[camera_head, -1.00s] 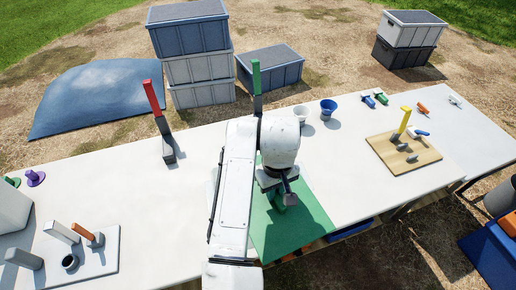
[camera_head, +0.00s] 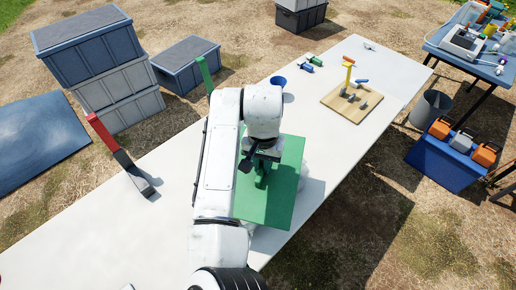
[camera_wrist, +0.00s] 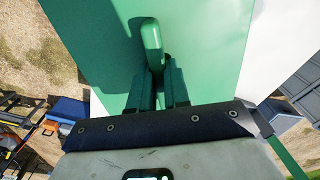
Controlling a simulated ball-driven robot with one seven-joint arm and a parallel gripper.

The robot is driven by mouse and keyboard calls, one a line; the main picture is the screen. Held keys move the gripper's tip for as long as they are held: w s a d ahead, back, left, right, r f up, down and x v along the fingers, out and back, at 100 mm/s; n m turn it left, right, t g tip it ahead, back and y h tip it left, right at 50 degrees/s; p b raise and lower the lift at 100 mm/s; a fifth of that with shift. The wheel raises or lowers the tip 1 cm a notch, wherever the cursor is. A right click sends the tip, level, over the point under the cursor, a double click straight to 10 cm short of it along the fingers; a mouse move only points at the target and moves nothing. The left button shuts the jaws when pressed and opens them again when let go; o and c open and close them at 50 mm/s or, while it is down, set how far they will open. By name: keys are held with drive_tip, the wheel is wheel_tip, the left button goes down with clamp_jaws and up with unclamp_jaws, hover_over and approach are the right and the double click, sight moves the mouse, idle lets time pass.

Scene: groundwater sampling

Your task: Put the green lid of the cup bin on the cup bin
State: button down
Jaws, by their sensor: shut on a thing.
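The green lid (camera_head: 283,195) is a flat rectangular plate with an upright handle in the middle. It is in front of my body, over the right edge of the white table. My gripper (camera_head: 261,176) is shut on the lid's handle. In the wrist view, the fingers (camera_wrist: 157,92) close around the green handle (camera_wrist: 151,42), with the lid's plate (camera_wrist: 205,45) beyond. A grey round bin (camera_head: 430,108) stands on the ground right of the table; I cannot tell whether it is the cup bin.
The white table (camera_head: 330,130) carries a wooden board (camera_head: 351,102) with pegs, a blue cup (camera_head: 278,82) and a red-topped upright piece (camera_head: 118,152). A blue crate (camera_head: 440,165) with orange-topped items sits at right. Bare ground (camera_head: 350,235) lies right of the table.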

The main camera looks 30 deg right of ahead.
drive_tip(key=w+m, duration=0.1)
drive_tip(key=m, duration=0.1)
drive_tip(key=w+r+m, duration=0.1)
drive_tip(key=m, duration=0.1)
drive_tip(key=r+m, duration=0.1)
drive_tip(key=m, duration=0.2)
drive_tip(key=shift+w+d, duration=0.1)
drive_tip(key=shift+w, duration=0.3)
drive_tip(key=shift+p, duration=0.55)
drive_tip(key=shift+f+b, duration=1.8)
drive_tip(key=shift+f, duration=1.55)
drive_tip(key=shift+p, duration=0.4)
drive_tip(key=shift+f+b, duration=0.65)
drive_tip(key=shift+f, duration=0.55)
drive_tip(key=c, duration=1)
unclamp_jaws()
